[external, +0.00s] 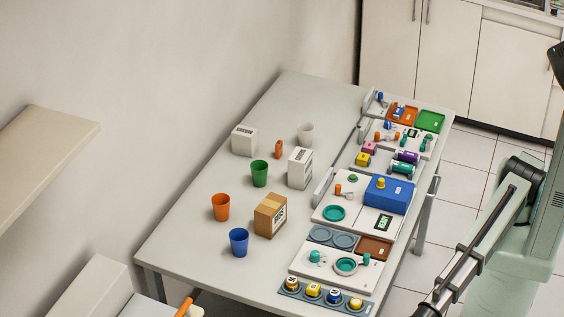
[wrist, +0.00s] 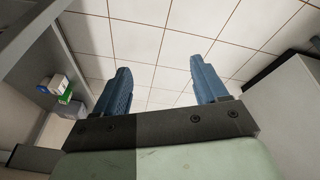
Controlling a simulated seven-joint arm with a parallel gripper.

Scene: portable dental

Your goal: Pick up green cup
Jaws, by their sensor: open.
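The green cup (external: 259,174) stands upright on the grey table, left of a white box and behind the orange cup. In the external view my arm is at the right, off the table, and my gripper's fingers are not visible there. The green cup is not recognizable in the wrist view.
An orange cup (external: 221,207), a blue cup (external: 239,242), a cardboard box (external: 271,215), white boxes (external: 300,168) (external: 244,140), a small orange item (external: 278,149) and a pale cup (external: 305,133) share the table (external: 190,236). Trays and devices line its right side. A wall shelf (external: 50,150) is at left.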

